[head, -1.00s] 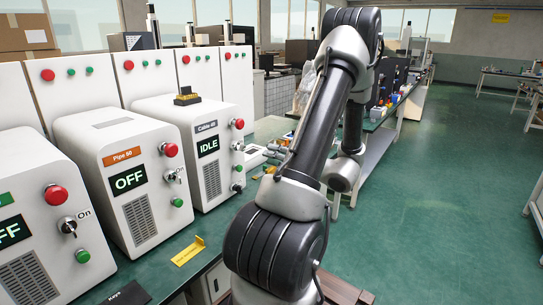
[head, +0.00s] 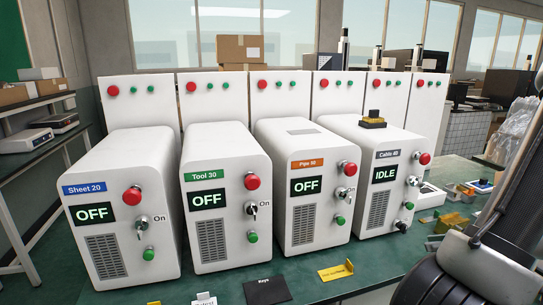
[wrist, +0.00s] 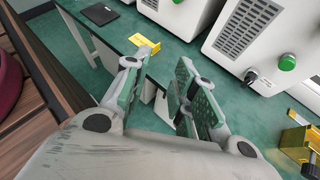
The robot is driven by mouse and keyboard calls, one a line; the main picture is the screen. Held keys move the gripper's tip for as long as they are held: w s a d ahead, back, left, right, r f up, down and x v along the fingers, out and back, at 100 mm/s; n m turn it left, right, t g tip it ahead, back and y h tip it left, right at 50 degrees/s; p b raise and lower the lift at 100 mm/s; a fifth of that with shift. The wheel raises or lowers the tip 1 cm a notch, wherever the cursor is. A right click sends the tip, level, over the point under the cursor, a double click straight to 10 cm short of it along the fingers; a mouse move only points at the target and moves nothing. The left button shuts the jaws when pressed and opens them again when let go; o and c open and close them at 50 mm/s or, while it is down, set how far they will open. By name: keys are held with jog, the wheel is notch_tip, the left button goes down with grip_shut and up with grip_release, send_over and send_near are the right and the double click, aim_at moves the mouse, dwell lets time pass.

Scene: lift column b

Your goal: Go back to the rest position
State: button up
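My gripper (wrist: 158,80) shows in the wrist view with its two fingers apart and nothing between them. It hangs over the front edge of the green bench (wrist: 100,38), beside a small yellow sign (wrist: 143,41). In the head view only part of my arm shows at the lower right edge, and my gripper is out of that picture.
White machines labelled Sheet 20 (head: 120,215), Tool 30 (head: 225,205), Pipe 50 (head: 300,195) and Cable 40 (head: 375,180) stand in a row on the bench. The first three read OFF, the last IDLE. A dark Keys pad (head: 267,290) lies in front.

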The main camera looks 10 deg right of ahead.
jog(key=s+a+r+n+g+h, duration=0.5)
jog(key=r+n+g, duration=0.3)
jog(key=n, duration=1.1)
jog(key=w+a+r+n+t+h, duration=0.2)
jog(key=w+a+r+n+t, duration=0.1)
jog(key=a+r+n, duration=0.6)
jog(key=shift+w+a+r+n+h, duration=0.4)
jog(key=shift+w+r+n, duration=0.15)
jog(key=shift+n, duration=0.25)
